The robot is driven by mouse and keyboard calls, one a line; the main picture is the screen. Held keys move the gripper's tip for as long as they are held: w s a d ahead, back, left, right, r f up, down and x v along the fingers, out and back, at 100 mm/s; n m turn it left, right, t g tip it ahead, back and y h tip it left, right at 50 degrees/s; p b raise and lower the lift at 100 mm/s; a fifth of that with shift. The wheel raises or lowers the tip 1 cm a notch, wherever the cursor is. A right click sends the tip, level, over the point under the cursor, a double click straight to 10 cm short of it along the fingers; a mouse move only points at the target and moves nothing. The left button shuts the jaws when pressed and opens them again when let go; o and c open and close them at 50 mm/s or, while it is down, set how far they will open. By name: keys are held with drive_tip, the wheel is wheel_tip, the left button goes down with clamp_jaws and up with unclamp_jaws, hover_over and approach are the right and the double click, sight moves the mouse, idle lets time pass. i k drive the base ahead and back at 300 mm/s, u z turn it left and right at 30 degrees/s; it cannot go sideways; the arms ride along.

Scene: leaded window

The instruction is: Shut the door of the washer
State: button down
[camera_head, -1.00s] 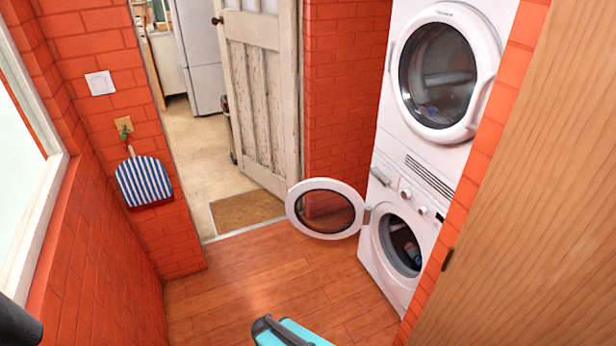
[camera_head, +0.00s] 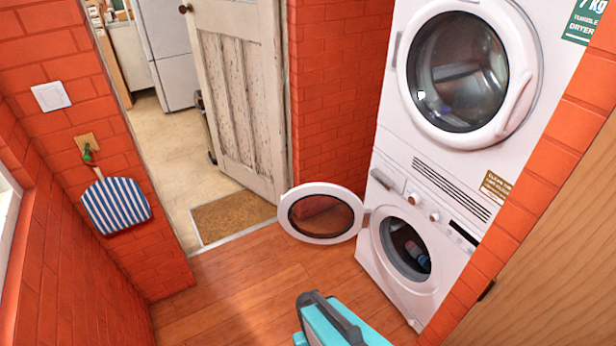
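The washer (camera_head: 391,280) is the lower white machine of a stack on the right. Its round door (camera_head: 290,228), a white ring with dark glass, stands wide open. It sticks out to the left from the hinge at the left of the opening. Inside the drum opening (camera_head: 405,247) some laundry shows. My gripper is not in view.
A dryer (camera_head: 460,75) with its door shut sits on top of the washer. A turquoise case with a dark handle (camera_head: 335,325) is at the bottom edge. Wooden floor (camera_head: 230,295) lies clear before the washer. A brick wall edge and wooden panel (camera_head: 560,270) bound the right side. A worn white door (camera_head: 240,90) stands open behind.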

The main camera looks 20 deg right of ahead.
sight(360, 221)
drive_tip(key=z, duration=0.35)
drive_tip(key=i, duration=1)
drive_tip(key=u, duration=0.05)
